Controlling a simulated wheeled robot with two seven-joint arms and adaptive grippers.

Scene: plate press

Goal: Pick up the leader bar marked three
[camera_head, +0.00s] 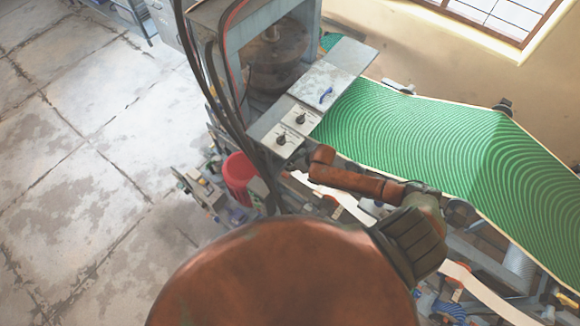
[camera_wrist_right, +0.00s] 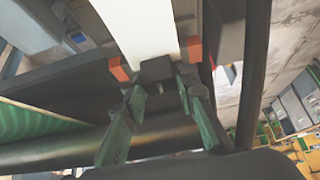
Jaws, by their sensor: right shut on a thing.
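My right gripper (camera_wrist_right: 160,84) shows in the wrist view, with two green fingers reaching up from below. The fingers are shut on a dark block (camera_wrist_right: 157,69) at the end of a broad white strip (camera_wrist_right: 138,25). An orange piece (camera_wrist_right: 118,69) sits on the left of the strip's end and another (camera_wrist_right: 192,48) on the right. This looks like the leader bar, but no number is legible. In the head view my right arm crosses the lower middle, and its fingers cannot be made out. My left gripper is not in view.
A press (camera_head: 275,60) stands at the top of the head view, with a knobbed panel (camera_head: 290,128). A green patterned sheet (camera_head: 430,130) runs right from it. White strips (camera_head: 480,290) lie below the sheet. Floor at left is clear.

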